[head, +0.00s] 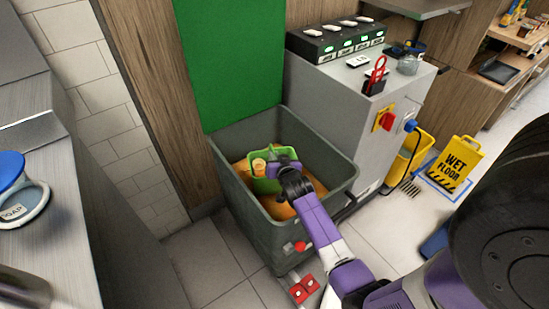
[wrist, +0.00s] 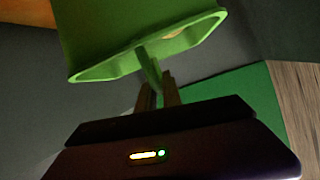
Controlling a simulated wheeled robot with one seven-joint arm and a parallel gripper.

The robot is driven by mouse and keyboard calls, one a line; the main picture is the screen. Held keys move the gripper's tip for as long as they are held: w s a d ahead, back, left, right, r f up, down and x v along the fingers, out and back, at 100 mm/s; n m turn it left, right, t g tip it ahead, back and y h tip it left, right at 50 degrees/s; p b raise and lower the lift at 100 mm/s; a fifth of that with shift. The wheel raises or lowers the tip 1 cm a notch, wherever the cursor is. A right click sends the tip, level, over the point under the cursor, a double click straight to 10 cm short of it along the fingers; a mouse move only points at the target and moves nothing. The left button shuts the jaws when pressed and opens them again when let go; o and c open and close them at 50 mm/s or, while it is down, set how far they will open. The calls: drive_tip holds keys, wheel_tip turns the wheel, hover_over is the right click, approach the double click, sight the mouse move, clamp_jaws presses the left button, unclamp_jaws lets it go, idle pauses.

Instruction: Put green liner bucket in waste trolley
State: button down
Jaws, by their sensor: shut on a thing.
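The green liner bucket (wrist: 110,35) fills the upper part of the wrist view, with its rim and a handle-like green bar facing my gripper. My gripper (wrist: 158,92) is shut on that bar. In the head view the green bucket (head: 261,185) is inside the grey waste trolley (head: 265,240), below its rim level in the picture, with my arm reaching over the right side. Orange-brown contents (head: 284,212) show in the trolley around the bucket. I cannot tell whether the bucket touches them. My gripper's fingers are mostly hidden in the head view.
A green panel (head: 230,60) stands behind the trolley. A grey cabinet (head: 325,110) with a charger-like box on top stands right of it. A yellow bucket (head: 408,160) and wet floor sign (head: 455,160) are farther right. A counter (head: 45,150) is at left.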

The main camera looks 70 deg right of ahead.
drive_tip(key=shift+r, duration=0.1)
drive_tip(key=shift+f+b, duration=0.35)
drive_tip(key=shift+f, duration=0.2)
drive_tip(key=c, duration=1.5)
unclamp_jaws()
drive_tip(key=shift+r+p, duration=0.4)
drive_tip(key=shift+r, duration=0.15)
drive_tip(key=p+v, duration=0.1)
drive_tip(key=v, duration=0.6)
drive_tip(key=shift+s+a+r, duration=0.1)
drive_tip(key=shift+s+a, duration=0.05)
drive_tip(key=shift+s, duration=0.05)
